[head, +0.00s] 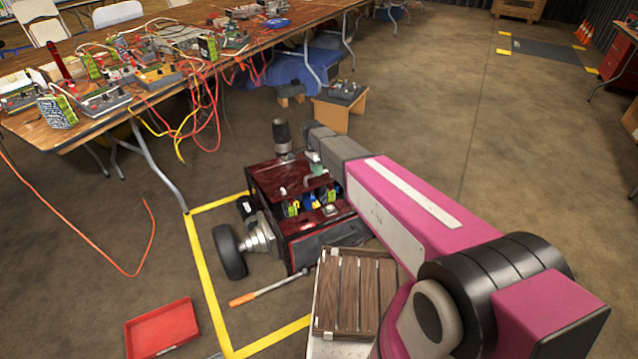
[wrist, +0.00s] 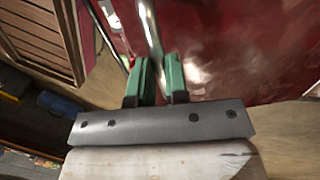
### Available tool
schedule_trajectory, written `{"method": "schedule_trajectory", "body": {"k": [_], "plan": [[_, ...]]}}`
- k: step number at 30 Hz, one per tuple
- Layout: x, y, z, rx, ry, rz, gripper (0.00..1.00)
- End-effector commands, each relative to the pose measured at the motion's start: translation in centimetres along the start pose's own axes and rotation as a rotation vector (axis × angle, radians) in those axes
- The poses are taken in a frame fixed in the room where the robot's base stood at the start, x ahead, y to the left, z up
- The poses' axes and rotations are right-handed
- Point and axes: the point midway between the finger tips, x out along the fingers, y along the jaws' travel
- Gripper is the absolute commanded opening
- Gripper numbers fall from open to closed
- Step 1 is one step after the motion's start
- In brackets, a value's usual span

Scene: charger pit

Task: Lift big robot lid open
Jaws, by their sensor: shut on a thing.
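The big robot (head: 300,247) is a dark red box with a wheel at its left, on the floor inside a yellow taped outline. Its glossy dark red lid (head: 272,180) is tilted up, and parts inside show below its front edge. My gripper (head: 316,168) is at the lid's upper right. In the wrist view, its green fingers (wrist: 160,82) are shut on a thin metal handle (wrist: 152,35) that runs over the red lid surface (wrist: 230,50). The exact contact is partly hidden between the fingers.
A wooden slatted crate (head: 350,290) stands in front of the robot, under my arm. A long tool with an orange handle (head: 243,299) and a red tray (head: 160,328) lie on the floor. A cluttered table (head: 105,125) is behind at left.

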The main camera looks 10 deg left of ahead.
Motion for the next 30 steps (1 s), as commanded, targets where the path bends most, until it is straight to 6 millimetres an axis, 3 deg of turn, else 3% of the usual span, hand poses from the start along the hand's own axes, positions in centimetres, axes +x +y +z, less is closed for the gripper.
{"method": "schedule_trajectory", "body": {"k": [1,6,15,21,30], "plan": [[-1.7,-1.5,-0.1,-0.003,0.001,-0.020,0.00],[-6.4,-3.8,-0.1,-0.004,0.000,-0.022,0.00],[-13.2,-9.3,0.0,-0.006,-0.002,-0.018,0.00],[-16.2,-13.0,-0.1,-0.007,-0.003,0.073,0.00],[-18.4,-15.8,-0.1,-0.007,-0.001,0.213,0.00]]}}
